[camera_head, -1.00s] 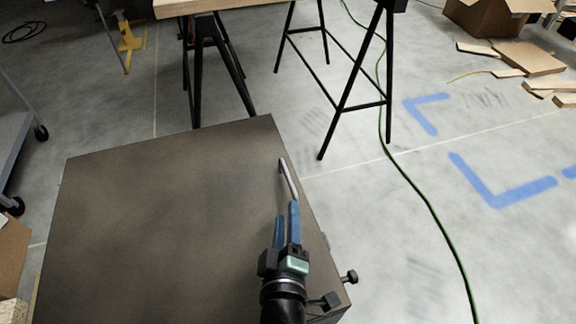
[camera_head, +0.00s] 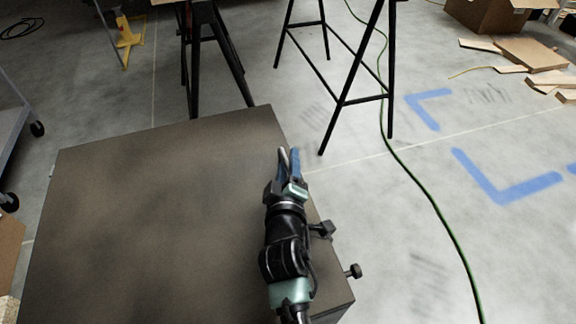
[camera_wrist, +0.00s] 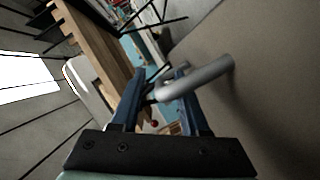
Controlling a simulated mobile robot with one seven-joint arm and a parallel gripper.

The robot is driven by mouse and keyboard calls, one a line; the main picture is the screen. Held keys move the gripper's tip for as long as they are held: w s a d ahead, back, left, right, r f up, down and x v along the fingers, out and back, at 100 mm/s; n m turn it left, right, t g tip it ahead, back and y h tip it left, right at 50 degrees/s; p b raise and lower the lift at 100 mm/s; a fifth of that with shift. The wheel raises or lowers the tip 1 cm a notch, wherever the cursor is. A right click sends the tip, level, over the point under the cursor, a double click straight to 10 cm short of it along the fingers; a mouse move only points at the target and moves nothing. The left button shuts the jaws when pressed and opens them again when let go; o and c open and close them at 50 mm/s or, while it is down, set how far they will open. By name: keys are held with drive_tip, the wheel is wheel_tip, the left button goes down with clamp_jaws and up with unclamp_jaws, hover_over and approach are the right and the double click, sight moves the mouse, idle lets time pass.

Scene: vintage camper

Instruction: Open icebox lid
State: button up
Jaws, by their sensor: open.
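The icebox is a large dark grey-brown box, and its flat lid (camera_head: 160,200) fills the lower left of the head view. The lid lies flat. A pale grey bar handle (camera_wrist: 198,77) shows near the lid's right edge; in the wrist view it curves from the dark surface across the right finger, with its near end between the fingers. My gripper (camera_head: 291,154) has blue fingers and is open at the handle in the head view. In the wrist view my gripper (camera_wrist: 160,76) also shows apart fingers. I cannot tell whether a finger touches the handle.
Dark knobs (camera_head: 353,271) stick out on the right side of the box. Black trestle legs (camera_head: 350,95) stand beyond it. A green cable (camera_head: 428,205) runs along the floor at right. A cardboard box and wood pieces (camera_head: 530,55) lie at the back right.

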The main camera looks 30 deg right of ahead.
clamp_jaws()
idle(1.4)
